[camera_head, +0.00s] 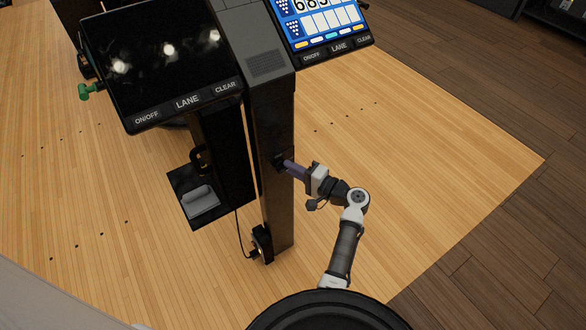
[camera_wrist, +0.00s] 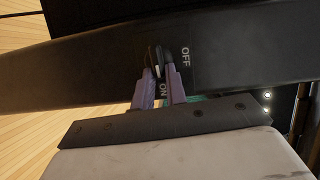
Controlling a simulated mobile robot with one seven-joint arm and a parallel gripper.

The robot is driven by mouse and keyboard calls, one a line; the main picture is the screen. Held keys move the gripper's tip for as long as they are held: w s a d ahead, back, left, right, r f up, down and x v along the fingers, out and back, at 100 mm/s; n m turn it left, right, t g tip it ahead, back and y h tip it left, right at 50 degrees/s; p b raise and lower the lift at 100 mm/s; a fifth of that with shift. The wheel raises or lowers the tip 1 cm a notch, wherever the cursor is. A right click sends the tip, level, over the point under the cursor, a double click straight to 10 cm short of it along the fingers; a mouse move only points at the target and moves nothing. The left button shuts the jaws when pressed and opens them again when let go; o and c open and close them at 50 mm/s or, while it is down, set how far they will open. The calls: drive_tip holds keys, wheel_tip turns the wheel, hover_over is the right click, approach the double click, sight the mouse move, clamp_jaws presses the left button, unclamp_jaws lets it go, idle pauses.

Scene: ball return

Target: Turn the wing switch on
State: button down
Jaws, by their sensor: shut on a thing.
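The wing switch (camera_wrist: 153,56) is a small dark lever on the side of the black console post (camera_head: 270,190). In the wrist view, an OFF label (camera_wrist: 186,57) is to its right and an ON label (camera_wrist: 163,90) is below it, between my fingers. My gripper (camera_head: 287,164), with purple fingers, reaches the post from the right and is shut on the wing switch. The fingers also show in the wrist view (camera_wrist: 161,74), one on each side of the lever, partly hiding it. I cannot tell which label the lever points to.
The left screen (camera_head: 165,50) is dark, while the right screen (camera_head: 318,18) is lit with a score display. A black shelf (camera_head: 183,181) with a grey object (camera_head: 200,200) is left of the post. A green knob (camera_head: 85,92) is at far left. Wooden floor right of the post is clear.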

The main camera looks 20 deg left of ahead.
drive_tip(key=shift+a+r+m, duration=0.15)
drive_tip(key=shift+a+m, duration=0.2)
drive_tip(key=shift+m, duration=0.05)
drive_tip(key=c, duration=1.4)
unclamp_jaws()
drive_tip(key=shift+c, duration=0.2)
drive_tip(key=shift+s+a+f, duration=0.1)
drive_tip(key=shift+a+f, duration=0.05)
drive_tip(key=shift+f, duration=0.1)
drive_tip(key=b+v, duration=0.2)
drive_tip(key=v, duration=1.1)
drive_tip(key=shift+d+b, duration=0.3)
drive_tip(key=shift+d, duration=0.15)
